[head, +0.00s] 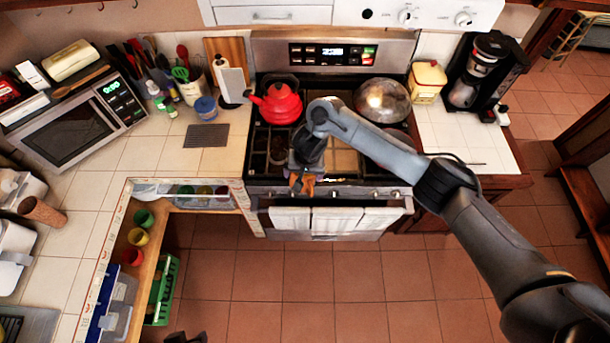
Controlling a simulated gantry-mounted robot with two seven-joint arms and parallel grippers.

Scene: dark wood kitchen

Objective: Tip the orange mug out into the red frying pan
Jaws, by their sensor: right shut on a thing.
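My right gripper (301,178) is shut on the orange mug (309,185) at the front edge of the stove. Only parts of the mug show around the dark fingers, so its tilt and contents cannot be told. I cannot clearly make out the red frying pan. A dark reddish rim shows on the right side of the stove, partly behind my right arm, but I cannot tell what it is. A dark shape at the bottom edge, left of centre, looks like my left gripper (185,338); its fingers cannot be made out.
A red kettle (280,103) stands at the stove's back left, and a silver domed lid (382,100) at its back right. White towels (330,219) hang on the oven front. A coffee maker (480,72) and a yellow canister (427,82) stand right.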

